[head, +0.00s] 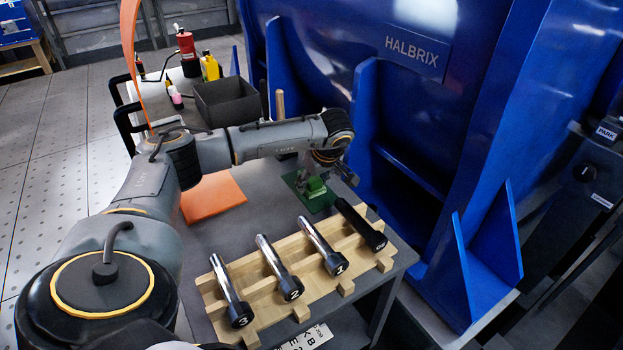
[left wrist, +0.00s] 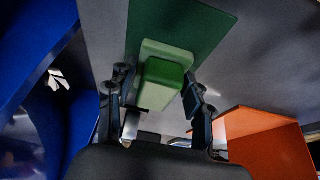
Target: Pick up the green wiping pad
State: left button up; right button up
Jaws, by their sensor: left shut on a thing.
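The green wiping pad (head: 316,187) is a small block with a lighter green body, at the table's far right side by the blue machine. It is over a flat dark green mat (head: 325,205); I cannot tell whether it touches the mat. My left gripper (head: 314,176) reaches down to it from above and is shut on it. In the left wrist view the pad (left wrist: 163,80) sits between the two fingers, with the green mat (left wrist: 210,30) behind it. My right gripper is not in view.
A wooden rack (head: 262,307) with several numbered metal pins lies at the table's front. An orange mat (head: 214,199) lies left of the green one. A dark bin (head: 222,103) and bottles (head: 209,66) stand behind. The blue HALBRIX machine (head: 400,110) rises close on the right.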

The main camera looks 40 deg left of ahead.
pick_arm(q)
jog(key=shift+r, duration=0.15)
